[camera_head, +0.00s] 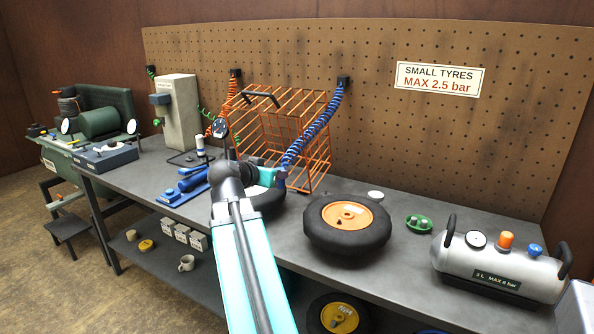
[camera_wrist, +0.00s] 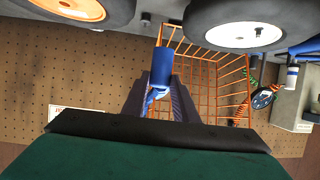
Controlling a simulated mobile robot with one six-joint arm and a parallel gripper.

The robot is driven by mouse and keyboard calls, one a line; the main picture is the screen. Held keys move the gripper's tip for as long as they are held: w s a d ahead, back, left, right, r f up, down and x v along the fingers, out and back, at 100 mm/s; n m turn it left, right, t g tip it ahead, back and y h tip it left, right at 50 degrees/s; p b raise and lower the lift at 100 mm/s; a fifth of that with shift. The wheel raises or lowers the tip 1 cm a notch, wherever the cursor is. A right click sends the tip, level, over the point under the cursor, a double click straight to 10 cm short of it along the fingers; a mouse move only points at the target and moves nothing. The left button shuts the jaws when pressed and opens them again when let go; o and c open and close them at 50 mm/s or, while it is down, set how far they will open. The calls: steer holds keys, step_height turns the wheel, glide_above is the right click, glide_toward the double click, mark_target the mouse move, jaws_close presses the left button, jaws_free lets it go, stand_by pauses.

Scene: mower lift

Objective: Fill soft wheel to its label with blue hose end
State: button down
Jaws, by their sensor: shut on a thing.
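My gripper (camera_wrist: 158,105) is shut on the blue hose end (camera_wrist: 162,66), whose blue barrel sticks out past the jaws in the wrist view. In the head view the coiled blue hose (camera_head: 312,138) runs from a pegboard hook down to it. A black tyre on an orange hub (camera_head: 347,215) lies flat on the bench, right of my gripper; it also shows in the wrist view (camera_wrist: 82,9). A wheel with a white hub (camera_wrist: 237,25) is partly hidden behind my arm in the head view. Neither wheel touches the hose end. I cannot tell which wheel is soft.
An orange wire basket (camera_head: 295,135) stands behind my gripper. A sign (camera_head: 438,79) reads small tyres, max 2.5 bar. A silver tank (camera_head: 500,268), marked max 8 bar, stands at the right. A green item (camera_head: 418,223) lies between tank and orange-hubbed wheel. A round gauge (camera_head: 221,128) stands by the basket.

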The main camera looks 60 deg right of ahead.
steer(key=w+a+f+n+t+y+b, duration=0.1)
steer(key=w+a+f+n+t+b, duration=0.2)
steer(key=w+a, duration=0.5)
steer(key=w+a+f+n+t+y+b, duration=0.1)
steer(key=w+a+f+n+t+y, duration=0.1)
steer(key=w+a+f, duration=0.45)
steer(key=w+a+f+n+t+y+b, duration=0.1)
steer(key=w+a+f+n+t+b, duration=0.15)
steer(key=w+a, duration=0.7)
steer(key=w+a+f+n+t+y, duration=0.1)
steer(key=w+a+n+y, duration=0.1)
steer(key=a, duration=0.7)
steer(key=w+a+f+n+t+y+b, duration=0.1)
steer(key=w+a+n+t+y, duration=0.1)
steer(key=a, duration=0.8)
steer(key=w+a+f+n+t+y+b, duration=0.1)
steer(key=w+a+n+y, duration=0.3)
steer(key=a, duration=0.6)
steer(key=shift+w+f+n+y, duration=0.15)
steer(key=shift+f+n+y, duration=0.35)
steer(key=shift+y, duration=0.2)
steer(key=shift+t, duration=0.25)
